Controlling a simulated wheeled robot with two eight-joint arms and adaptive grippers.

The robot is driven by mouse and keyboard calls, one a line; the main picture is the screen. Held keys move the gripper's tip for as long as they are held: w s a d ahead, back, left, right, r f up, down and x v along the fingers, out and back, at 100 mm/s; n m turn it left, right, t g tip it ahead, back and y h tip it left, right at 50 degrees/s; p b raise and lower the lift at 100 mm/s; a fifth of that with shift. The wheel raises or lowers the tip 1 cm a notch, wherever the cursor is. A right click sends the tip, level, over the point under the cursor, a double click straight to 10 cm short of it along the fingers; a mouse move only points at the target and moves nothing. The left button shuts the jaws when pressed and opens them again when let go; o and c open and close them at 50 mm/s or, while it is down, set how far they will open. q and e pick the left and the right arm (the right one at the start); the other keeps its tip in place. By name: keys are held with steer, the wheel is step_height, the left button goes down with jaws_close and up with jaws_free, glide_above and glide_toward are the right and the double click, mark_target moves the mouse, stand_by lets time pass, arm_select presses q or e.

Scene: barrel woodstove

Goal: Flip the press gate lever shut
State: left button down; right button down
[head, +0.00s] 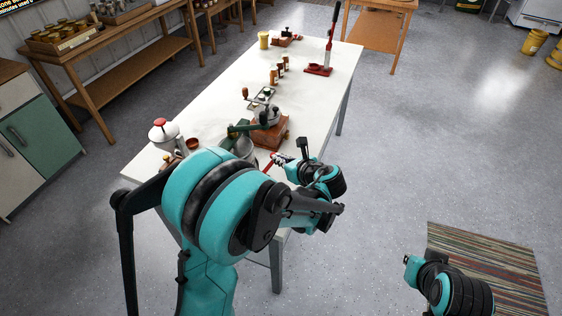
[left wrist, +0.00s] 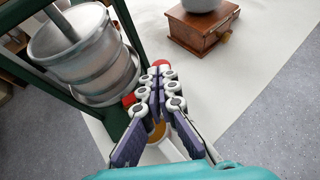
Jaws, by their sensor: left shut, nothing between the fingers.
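The press shows in the left wrist view as a ribbed metal cylinder (left wrist: 85,55) in a dark green frame (left wrist: 128,148). In the head view the press (head: 243,147) is partly hidden behind my left arm. Red parts that look like the lever (left wrist: 129,99) show beside my left fingertips; another red end shows just beyond them. A red bar (head: 268,163) also shows in the head view. My left gripper (left wrist: 161,72) is shut and empty, close beside the press; contact with the lever cannot be told. My right arm is at the lower right, its fingers not visible.
A wooden grinder (left wrist: 203,28) stands beyond the left gripper. A white and red canister (head: 164,132) is left of the press. A light cup-like thing (left wrist: 165,148) lies under the fingers. Jars (head: 279,70) and a red hand press (head: 325,55) stand farther along the white table (head: 218,97).

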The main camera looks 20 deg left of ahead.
arm_select(q)
steer(key=shift+w+a, duration=0.3)
steer(key=shift+w, duration=0.05)
arm_select(e)
steer(key=shift+f, duration=0.15)
arm_select(q)
steer(key=shift+s+d, duration=0.1)
steer(key=shift+s, duration=0.05)
arm_select(e)
steer(key=shift+w, duration=0.1)
